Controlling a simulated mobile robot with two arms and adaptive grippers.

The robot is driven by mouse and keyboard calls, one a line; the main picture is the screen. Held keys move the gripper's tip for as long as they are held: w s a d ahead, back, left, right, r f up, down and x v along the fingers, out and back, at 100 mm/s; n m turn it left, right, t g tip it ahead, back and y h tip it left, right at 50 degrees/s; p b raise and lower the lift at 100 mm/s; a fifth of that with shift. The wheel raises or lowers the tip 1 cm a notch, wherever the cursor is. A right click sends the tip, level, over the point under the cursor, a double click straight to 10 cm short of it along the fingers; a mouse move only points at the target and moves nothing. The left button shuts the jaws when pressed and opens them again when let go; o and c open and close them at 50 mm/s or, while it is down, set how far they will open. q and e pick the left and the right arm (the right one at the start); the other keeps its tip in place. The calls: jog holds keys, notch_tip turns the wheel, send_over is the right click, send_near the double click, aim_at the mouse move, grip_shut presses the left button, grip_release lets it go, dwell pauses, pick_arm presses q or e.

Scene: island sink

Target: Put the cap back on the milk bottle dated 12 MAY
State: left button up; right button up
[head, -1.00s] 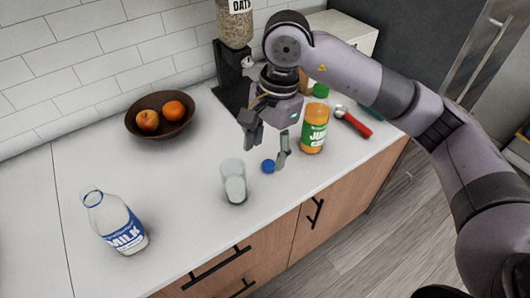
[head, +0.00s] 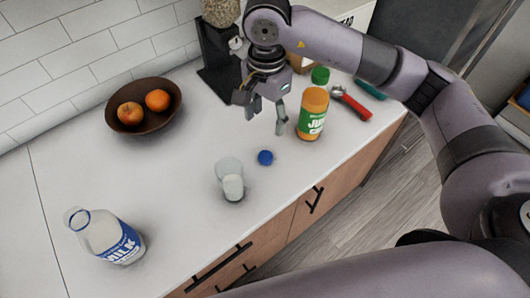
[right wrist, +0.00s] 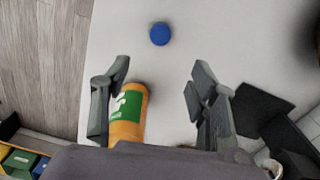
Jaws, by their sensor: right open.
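The blue cap (head: 265,157) lies on the white counter, between the glass and the juice bottle. It also shows at the top of the right wrist view (right wrist: 160,34). The milk bottle (head: 104,238) stands uncapped at the left, with a blue ring at its open mouth and a blue MILK label. No date is readable on it. My right gripper (head: 266,117) is open and empty above the counter, behind the cap and apart from it. Its spread fingers also show in the right wrist view (right wrist: 160,74). My left gripper is out of view.
A glass with some milk (head: 232,184) stands left of the cap. An orange juice bottle (head: 313,112) with a green cap stands right of my gripper. A fruit bowl (head: 143,120), dispenser (head: 218,80) and red-handled tool (head: 352,104) stand or lie farther back. Counter between bowl and milk is clear.

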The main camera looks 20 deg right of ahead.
notch_tip(320, 180, down, 4)
jog(key=p, duration=0.2)
send_over(265, 156)
jog(key=f, duration=0.4)
jog(key=shift+d, duration=0.2)
jog(key=shift+w+f, duration=0.1)
jog(key=shift+f, duration=0.15)
jog(key=shift+f+p, duration=0.25)
jog(key=shift+p, duration=0.25)
jog(key=f+p, duration=0.2)
jog(key=f, duration=0.2)
jog(key=shift+a+f+p, duration=0.1)
jog(key=shift+a+p, duration=0.1)
jog(key=shift+p, duration=0.1)
jog(key=shift+f, duration=0.35)
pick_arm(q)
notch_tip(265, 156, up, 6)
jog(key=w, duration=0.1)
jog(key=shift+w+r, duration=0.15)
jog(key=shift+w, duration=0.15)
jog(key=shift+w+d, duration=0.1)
